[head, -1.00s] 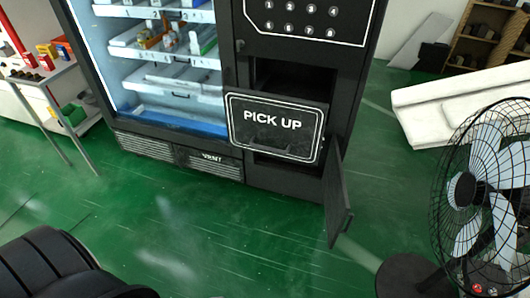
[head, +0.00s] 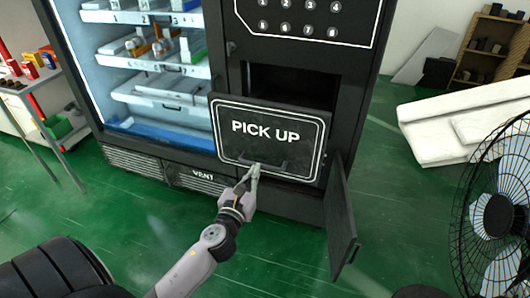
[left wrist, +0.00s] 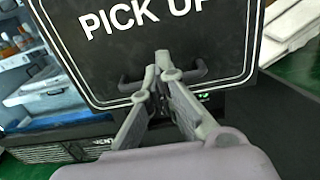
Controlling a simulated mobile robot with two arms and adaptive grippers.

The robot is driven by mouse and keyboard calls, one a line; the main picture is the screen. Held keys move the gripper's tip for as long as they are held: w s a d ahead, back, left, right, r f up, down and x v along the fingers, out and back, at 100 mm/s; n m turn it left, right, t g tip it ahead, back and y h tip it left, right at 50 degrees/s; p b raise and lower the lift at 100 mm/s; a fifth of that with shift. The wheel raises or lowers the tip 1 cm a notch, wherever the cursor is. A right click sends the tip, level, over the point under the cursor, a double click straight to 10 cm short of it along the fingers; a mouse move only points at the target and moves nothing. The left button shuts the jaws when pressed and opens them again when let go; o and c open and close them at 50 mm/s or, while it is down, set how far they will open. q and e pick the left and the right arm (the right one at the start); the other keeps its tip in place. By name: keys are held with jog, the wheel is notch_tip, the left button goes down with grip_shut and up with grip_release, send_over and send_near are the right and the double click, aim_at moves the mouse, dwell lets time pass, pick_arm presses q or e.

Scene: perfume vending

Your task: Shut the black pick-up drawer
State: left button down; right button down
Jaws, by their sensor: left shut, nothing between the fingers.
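The black pick-up drawer (head: 268,136) has a white border and the words PICK UP on its front. It stands out from the vending machine, with a dark opening (head: 290,84) showing above it. A small black handle (head: 262,165) sits low on the front. My left gripper (head: 254,170) is shut and empty at the handle. In the left wrist view the shut fingertips (left wrist: 162,60) lie in front of the handle (left wrist: 130,84), close to the drawer front (left wrist: 110,55). I cannot tell whether they touch it. My right gripper is not in view.
A narrow black door (head: 340,222) hangs open to the right below the drawer. A fan (head: 497,215) stands at the right, and white slabs (head: 440,125) lie behind it. A white table (head: 40,90) is at the left.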

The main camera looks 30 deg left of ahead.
aim_at(268, 146)
pick_arm(q)
jog(key=b+x, duration=0.1)
jog(key=x, duration=0.8)
jog(key=shift+w, duration=0.45)
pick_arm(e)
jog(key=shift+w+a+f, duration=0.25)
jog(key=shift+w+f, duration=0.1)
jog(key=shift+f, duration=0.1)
pick_arm(q)
jog(key=shift+w, duration=0.1)
